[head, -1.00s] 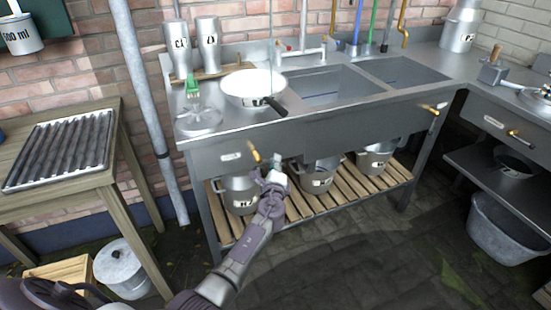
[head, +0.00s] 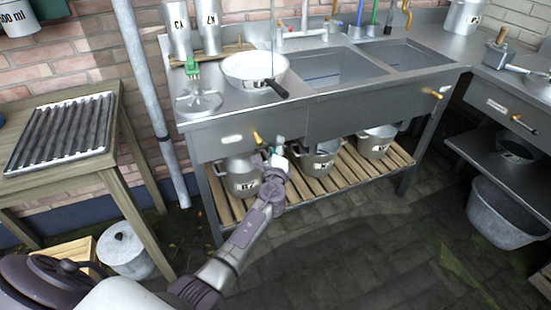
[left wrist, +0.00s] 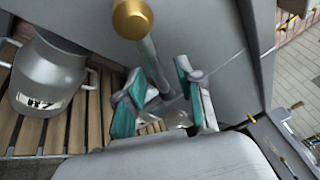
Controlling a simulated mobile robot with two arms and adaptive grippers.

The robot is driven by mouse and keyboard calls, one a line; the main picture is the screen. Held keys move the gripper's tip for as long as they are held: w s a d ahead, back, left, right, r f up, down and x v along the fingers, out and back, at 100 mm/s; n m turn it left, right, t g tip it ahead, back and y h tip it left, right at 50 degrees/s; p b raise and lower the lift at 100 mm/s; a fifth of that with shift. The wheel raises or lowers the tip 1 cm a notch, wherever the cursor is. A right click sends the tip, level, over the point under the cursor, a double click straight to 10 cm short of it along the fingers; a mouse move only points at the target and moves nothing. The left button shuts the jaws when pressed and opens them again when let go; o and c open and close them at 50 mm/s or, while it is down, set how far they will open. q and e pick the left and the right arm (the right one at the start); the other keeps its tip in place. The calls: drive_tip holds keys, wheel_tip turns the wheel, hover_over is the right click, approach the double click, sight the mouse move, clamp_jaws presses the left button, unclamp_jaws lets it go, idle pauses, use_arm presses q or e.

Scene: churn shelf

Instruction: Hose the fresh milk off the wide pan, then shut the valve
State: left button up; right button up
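The wide pan (head: 240,80) sits on the counter left of the sinks, its black handle to the front right. Its inside looks whitish; I cannot tell milk from bare pan. A thin pale-blue stream (head: 272,40) hangs straight down into it from above. Under the counter front, a brass-knobbed lever (head: 257,137), seemingly the valve, sticks out. The left wrist view shows its brass knob (left wrist: 132,18) and grey stem running down towards the fingers. My left gripper (head: 275,157) is there, its teal-padded fingers (left wrist: 160,90) apart, with the stem between them. My right gripper is not in view.
Milk cans (head: 240,180) stand on the slatted shelf (head: 290,190) below the counter. A wooden table (head: 110,165) stands left. The floor in front is clear.

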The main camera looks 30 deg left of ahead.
use_arm(q)
drive_tip(key=v, duration=1.1)
drive_tip(key=shift+f, duration=0.1)
idle(0.4)
